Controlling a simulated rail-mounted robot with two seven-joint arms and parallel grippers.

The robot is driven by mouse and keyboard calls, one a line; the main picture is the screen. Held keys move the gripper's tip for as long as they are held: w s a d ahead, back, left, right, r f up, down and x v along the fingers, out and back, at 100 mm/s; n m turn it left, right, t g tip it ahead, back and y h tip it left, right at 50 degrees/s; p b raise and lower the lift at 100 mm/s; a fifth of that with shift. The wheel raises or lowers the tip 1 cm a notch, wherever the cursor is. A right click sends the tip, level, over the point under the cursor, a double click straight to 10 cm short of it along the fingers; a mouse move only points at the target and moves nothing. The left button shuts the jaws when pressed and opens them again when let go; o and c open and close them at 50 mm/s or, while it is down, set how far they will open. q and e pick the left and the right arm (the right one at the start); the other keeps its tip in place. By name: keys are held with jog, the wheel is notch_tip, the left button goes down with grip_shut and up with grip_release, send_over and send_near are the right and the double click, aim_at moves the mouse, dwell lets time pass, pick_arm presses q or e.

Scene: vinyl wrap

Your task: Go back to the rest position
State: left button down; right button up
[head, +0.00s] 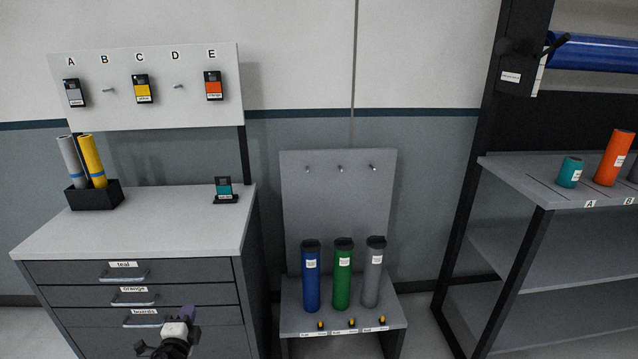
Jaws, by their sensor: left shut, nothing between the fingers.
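My left gripper (184,318) shows at the bottom of the head view, in front of the lower drawers of the grey cabinet (135,222). It is shut, with nothing held in it. The drawers in view look closed, and their labels include teal and orange. The gripper overlaps the area beside the boards drawer handle (141,323); whether it touches the cabinet front I cannot tell. My right gripper is outside the view.
A black box (95,198) with grey and yellow rolls and a teal card on a stand (223,188) are on the cabinet. A rack with blue, green and grey tubes (342,275) stands to its right. A dark shelf (515,175) is at right.

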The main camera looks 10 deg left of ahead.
pick_arm(q)
jog(key=s+a+n+g+y, duration=0.3)
jog(key=n+g+y, duration=0.15)
jog(key=n, duration=0.45)
jog(key=s+d+r+n+g+h+p, duration=0.25)
jog(key=s+d+h, duration=0.25)
jog(key=s+d, duration=0.75)
jog(key=s+d+r+n+g+h+p, duration=0.1)
jog(key=s+d+r+g+h+p, duration=0.2)
jog(key=s+d, duration=0.95)
jog(key=s+d+f+g+h+p, duration=0.1)
jog(key=s+f+g+p, duration=0.15)
jog(key=s, duration=0.45)
jog(key=s+d+f+g+h+p, duration=0.1)
jog(key=s+d+f+p, duration=0.15)
jog(key=s, duration=0.55)
notch_tip(320, 180, up, 37)
jog(key=w+p, duration=0.1)
jog(key=p, duration=3.6)
jog(key=shift+a+f, duration=0.15)
jog(key=shift+a, duration=0.1)
